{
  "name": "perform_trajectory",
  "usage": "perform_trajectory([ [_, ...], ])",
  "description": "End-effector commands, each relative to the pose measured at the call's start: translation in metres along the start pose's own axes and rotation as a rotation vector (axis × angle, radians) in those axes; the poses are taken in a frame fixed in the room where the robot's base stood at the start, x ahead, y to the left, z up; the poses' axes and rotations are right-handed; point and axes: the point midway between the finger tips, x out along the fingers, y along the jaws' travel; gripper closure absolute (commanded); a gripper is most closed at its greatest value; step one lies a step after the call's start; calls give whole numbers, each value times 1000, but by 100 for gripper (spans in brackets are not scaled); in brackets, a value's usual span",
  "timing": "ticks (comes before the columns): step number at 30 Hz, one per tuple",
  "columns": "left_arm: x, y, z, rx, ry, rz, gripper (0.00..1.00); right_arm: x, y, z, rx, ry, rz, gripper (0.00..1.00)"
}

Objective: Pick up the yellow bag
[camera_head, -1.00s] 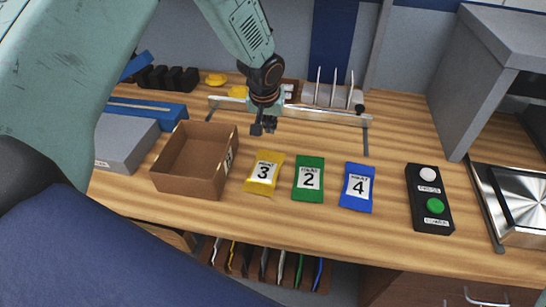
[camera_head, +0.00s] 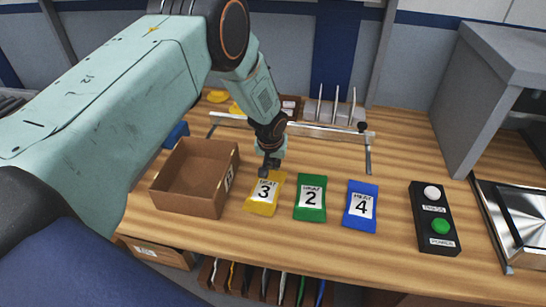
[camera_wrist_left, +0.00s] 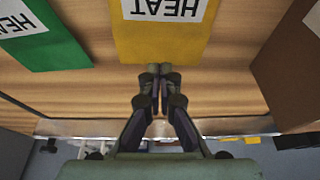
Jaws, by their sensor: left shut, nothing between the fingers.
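The yellow bag (camera_head: 254,203), with a white label reading HEAT 3, lies flat on the wooden table between the cardboard box and the green bag. In the left wrist view the yellow bag (camera_wrist_left: 165,45) is straight ahead of the fingertips. My left gripper (camera_head: 268,172) is at the bag's far edge, by its top. In the left wrist view my left gripper (camera_wrist_left: 160,70) has its fingertips together with nothing between them, at the bag's edge. I cannot tell whether they touch it. My right gripper is not in view.
The open cardboard box (camera_head: 185,199) stands just left of the yellow bag. A green bag (camera_head: 301,212) and a blue bag (camera_head: 352,221) lie to its right. A black button box (camera_head: 421,236) is further right. A metal rail (camera_head: 330,131) runs behind.

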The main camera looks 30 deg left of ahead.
Motion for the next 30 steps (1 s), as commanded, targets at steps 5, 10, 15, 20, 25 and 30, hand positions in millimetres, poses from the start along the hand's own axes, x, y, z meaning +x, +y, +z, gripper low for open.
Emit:
perform_trajectory([
  [5,-8,0,13,1,-1,0,100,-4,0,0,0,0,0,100],
  [10,-10,0,24,2,0,-1,100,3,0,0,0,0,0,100],
  [15,-12,0,31,1,0,0,100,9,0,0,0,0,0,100],
  [20,-14,0,34,1,-1,1,100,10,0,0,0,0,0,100],
  [25,-15,0,35,0,-1,1,100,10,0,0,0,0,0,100],
  [30,-15,0,35,0,-1,1,100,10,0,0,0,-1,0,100],
])
